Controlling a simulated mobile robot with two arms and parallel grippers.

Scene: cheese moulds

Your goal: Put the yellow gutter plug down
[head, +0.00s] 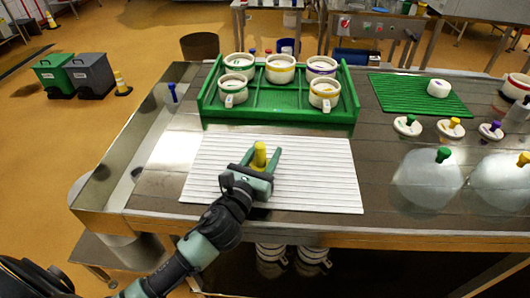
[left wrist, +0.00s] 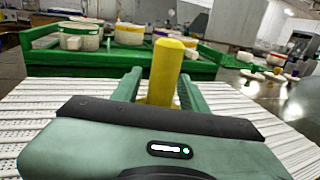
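The yellow gutter plug (head: 260,154) stands upright on the white ribbed mat (head: 325,185) at the front of the table. It also shows in the left wrist view (left wrist: 166,70), straight ahead. My left gripper (head: 264,158) is around it, with one green finger on each side. In the head view the fingers are spread, with a gap between them and the plug. The plug's lower end is partly hidden by my gripper. In the left wrist view my left gripper (left wrist: 160,92) has its fingers on both sides of the plug. My right gripper is not in view.
A green tray (head: 280,117) with several white moulds stands just behind the mat. To the right are a green mat (head: 400,93), several knobbed lids (head: 451,128) and shiny round covers (head: 428,180). A blue object (head: 173,92) stands at the left.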

